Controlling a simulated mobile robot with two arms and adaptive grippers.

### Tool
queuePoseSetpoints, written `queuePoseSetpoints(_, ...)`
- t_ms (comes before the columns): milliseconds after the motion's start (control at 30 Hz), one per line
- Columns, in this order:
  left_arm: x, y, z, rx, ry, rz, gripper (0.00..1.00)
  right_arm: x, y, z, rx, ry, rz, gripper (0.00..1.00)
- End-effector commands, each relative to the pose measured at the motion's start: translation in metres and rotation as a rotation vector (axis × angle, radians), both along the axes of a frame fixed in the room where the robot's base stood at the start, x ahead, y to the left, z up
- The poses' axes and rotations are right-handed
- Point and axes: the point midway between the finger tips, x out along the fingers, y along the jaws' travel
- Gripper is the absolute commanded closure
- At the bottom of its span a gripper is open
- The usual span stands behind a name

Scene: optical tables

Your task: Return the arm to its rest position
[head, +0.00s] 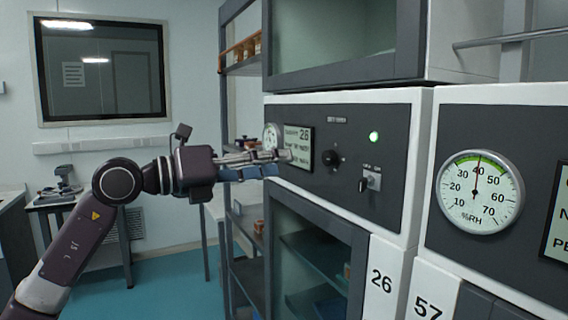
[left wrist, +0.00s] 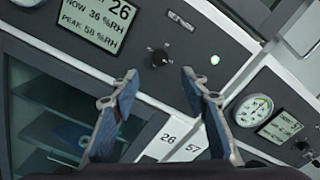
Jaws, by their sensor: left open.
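My left arm (head: 75,245) comes in from the lower left of the head view, raised and bent at the elbow. My left gripper (head: 278,163) reaches right, in front of the dark control panel (head: 345,205) of cabinet 26. In the left wrist view the two blue-padded fingers of the left gripper (left wrist: 158,75) are spread apart with nothing between them. A black knob (left wrist: 160,57) shows beyond the fingertips, apart from them as far as I can tell. My right gripper is in neither view.
The panel carries a display (head: 299,146), the knob (head: 331,158), a key switch (head: 370,180) and a lit green lamp (head: 374,137). A humidity gauge (head: 479,192) is on the neighbouring cabinet 57. Open shelving (head: 243,68) stands behind the gripper. Floor (head: 150,285) is clear at left.

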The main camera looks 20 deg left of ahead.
Motion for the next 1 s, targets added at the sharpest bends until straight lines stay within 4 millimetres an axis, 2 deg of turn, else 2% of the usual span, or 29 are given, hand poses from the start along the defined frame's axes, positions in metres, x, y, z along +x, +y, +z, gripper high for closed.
queuePoseSetpoints(467,0.000,0.000,0.000,-0.002,0.001,-0.001,0.58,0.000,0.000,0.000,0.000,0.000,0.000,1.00)
queuePoseSetpoints(567,0.010,-0.001,-0.012,-0.054,0.031,-0.022,0.58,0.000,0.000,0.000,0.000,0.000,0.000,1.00)
queuePoseSetpoints(667,0.036,-0.002,-0.047,-0.213,0.114,-0.067,0.58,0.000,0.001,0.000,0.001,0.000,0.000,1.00)
queuePoseSetpoints(767,0.074,0.005,-0.104,-0.464,0.232,-0.091,0.58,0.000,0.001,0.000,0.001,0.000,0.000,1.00)
queuePoseSetpoints(900,0.116,0.028,-0.200,-0.789,0.381,-0.035,0.58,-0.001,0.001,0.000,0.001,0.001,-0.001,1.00)
queuePoseSetpoints(967,0.128,0.038,-0.243,-0.905,0.436,0.010,0.58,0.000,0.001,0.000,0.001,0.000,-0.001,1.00)
queuePoseSetpoints(1000,0.133,0.045,-0.273,-0.974,0.471,0.044,0.58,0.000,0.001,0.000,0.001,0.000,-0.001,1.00)
